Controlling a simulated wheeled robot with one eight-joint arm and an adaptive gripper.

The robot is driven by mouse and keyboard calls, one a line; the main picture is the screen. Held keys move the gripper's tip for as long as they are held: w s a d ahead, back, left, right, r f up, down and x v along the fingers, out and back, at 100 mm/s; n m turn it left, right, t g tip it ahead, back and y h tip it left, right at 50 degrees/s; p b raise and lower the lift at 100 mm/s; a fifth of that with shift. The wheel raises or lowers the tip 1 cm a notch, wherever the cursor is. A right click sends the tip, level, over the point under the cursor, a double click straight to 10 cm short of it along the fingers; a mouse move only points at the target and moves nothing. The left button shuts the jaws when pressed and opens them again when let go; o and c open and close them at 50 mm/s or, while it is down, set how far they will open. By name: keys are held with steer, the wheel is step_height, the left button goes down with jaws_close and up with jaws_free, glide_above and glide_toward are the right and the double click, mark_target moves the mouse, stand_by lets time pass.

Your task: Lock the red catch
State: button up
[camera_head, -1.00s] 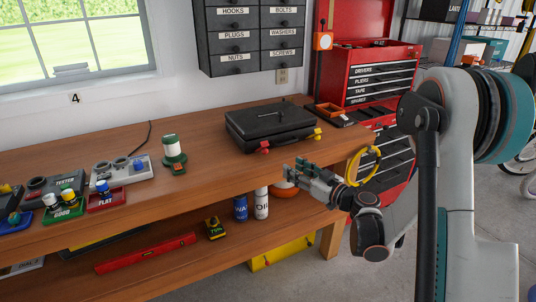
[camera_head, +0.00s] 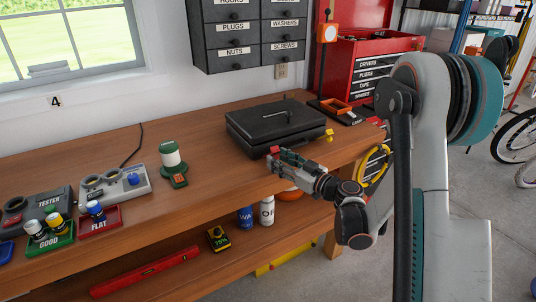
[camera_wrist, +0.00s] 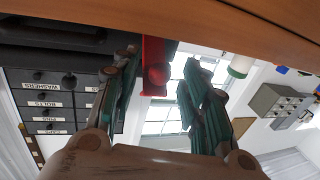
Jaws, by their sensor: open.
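A black case (camera_head: 262,125) lies closed on the wooden workbench, with its front toward me. A red catch (camera_head: 274,150) sits at the front left of the case, partly hidden by my gripper. A yellow catch (camera_head: 329,134) sits at the front right. My gripper (camera_head: 275,161) is open at the red catch. In the wrist view the red catch (camera_wrist: 154,70) shows between the two spread teal fingers (camera_wrist: 158,85), nearer the left finger. I cannot tell whether either finger touches it. The dark case (camera_wrist: 45,38) fills the upper left there.
The workbench (camera_head: 205,200) edge lies just under my gripper. An orange tray (camera_head: 337,107) lies right of the case. Bottles (camera_head: 267,211) stand on the lower shelf.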

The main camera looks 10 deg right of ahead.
steer(key=shift+w+a, duration=0.25)
steer(key=shift+w, duration=0.1)
jaws_close()
steer(key=shift+r, duration=0.1)
